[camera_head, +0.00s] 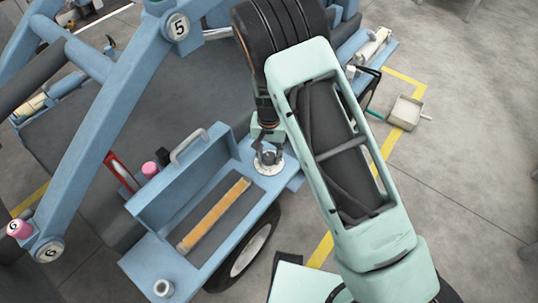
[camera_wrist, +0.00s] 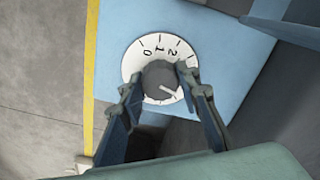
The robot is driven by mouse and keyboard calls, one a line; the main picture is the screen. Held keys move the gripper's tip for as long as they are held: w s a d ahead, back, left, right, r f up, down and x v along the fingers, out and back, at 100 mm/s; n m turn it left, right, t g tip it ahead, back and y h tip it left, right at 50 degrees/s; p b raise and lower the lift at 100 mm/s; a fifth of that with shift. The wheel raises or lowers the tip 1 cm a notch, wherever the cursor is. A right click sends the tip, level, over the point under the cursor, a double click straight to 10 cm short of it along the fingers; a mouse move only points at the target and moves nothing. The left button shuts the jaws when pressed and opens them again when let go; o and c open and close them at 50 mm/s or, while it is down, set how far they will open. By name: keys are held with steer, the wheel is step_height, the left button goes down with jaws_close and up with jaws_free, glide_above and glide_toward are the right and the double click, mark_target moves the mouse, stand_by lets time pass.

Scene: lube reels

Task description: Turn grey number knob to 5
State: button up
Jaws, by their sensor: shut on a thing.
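The grey number knob (camera_wrist: 158,76) sits in the middle of a round white dial (camera_wrist: 134,62) on a blue panel. The numbers 0, 1 and 2 show along the dial's top edge in the wrist view; my fingers hide parts of both sides. A short white pointer line on the knob points to the lower right, and the number there cannot be read. My gripper (camera_wrist: 157,82) is shut on the knob, one finger on each side. In the head view the knob (camera_head: 269,157) and white dial (camera_head: 268,168) show below my gripper (camera_head: 268,147).
A blue tray (camera_head: 146,205) with a tan stick (camera_head: 213,215) lies left of the dial. A grey handle (camera_head: 189,146) rises from its back wall. A blue frame arm (camera_head: 110,125) slants across the left. Open floor (camera_head: 470,150) lies to the right.

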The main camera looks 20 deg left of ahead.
mark_target(270, 156)
steer(key=o, duration=1.2)
steer(key=shift+c, duration=0.2)
step_height(270, 156, up, 12)
steer(key=shift+d, duration=0.1)
